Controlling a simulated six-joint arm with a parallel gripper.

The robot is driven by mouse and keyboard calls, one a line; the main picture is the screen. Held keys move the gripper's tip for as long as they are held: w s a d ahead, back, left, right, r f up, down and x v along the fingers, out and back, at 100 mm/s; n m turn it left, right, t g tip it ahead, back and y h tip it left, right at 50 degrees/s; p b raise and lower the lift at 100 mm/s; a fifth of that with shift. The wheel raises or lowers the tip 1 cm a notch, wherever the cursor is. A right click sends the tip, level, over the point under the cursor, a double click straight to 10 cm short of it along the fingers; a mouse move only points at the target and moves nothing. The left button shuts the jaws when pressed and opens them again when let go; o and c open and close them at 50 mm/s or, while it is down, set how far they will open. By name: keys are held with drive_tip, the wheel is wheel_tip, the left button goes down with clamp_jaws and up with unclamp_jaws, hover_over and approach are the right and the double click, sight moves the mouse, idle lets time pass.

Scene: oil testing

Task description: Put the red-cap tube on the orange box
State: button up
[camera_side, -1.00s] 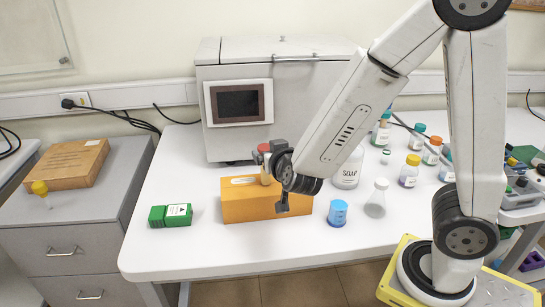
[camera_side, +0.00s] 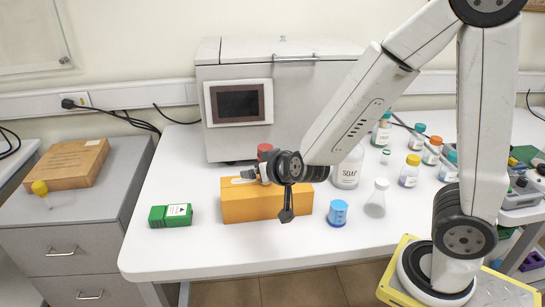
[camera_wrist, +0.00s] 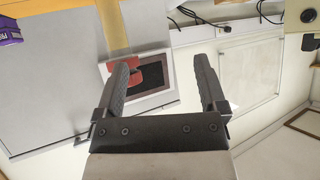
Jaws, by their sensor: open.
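In the wrist view the tube has a tan body (camera_wrist: 115,27) and a red cap (camera_wrist: 152,72), seen ahead of the fingers, nearer the left one. My gripper (camera_wrist: 162,66) is open, and both fingers are clear of each other. The orange box (camera_side: 238,208) lies on the white table, below and partly behind my gripper. The tube appears upright over the box top, but its base is hidden now.
A large grey machine with a dark screen (camera_side: 239,105) stands behind the box. A green box (camera_side: 171,215) lies left. The table front is clear.

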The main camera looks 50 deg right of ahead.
drive_tip(key=s+f+n+g+y, duration=0.3)
drive_tip(key=s+g, duration=0.5)
drive_tip(key=s, duration=0.3)
wheel_tip(320, 180, down, 2)
drive_tip(key=shift+s+f+n, duration=0.1)
drive_tip(key=shift+s+n, duration=0.1)
drive_tip(key=shift+n, duration=0.5)
